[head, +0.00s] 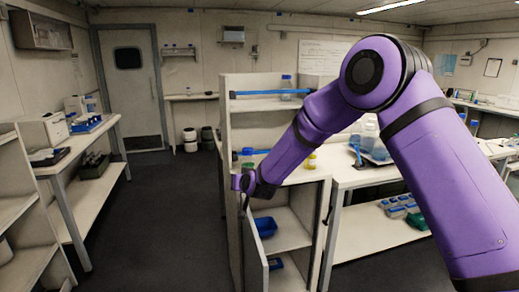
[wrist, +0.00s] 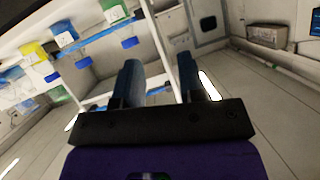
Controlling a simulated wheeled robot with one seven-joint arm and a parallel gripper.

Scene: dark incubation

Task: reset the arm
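My purple arm reaches from the right side of the head view toward the middle, bent at a high elbow. My gripper (head: 243,208) hangs in front of the left side of the open cabinet (head: 290,231), near its open door (head: 255,262). I cannot tell from the head view whether it touches the door. In the wrist view my gripper (wrist: 159,62) has its two dark fingers apart, with nothing held between them. A pale shelf post shows behind the gap.
A blue bin (head: 265,227) sits inside the cabinet. Bottles and a yellow-labelled container (head: 312,161) stand on its counter. A bench (head: 360,178) with clear containers adjoins on the right. A dark floor aisle (head: 170,215) is free on the left, beside another bench (head: 88,150).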

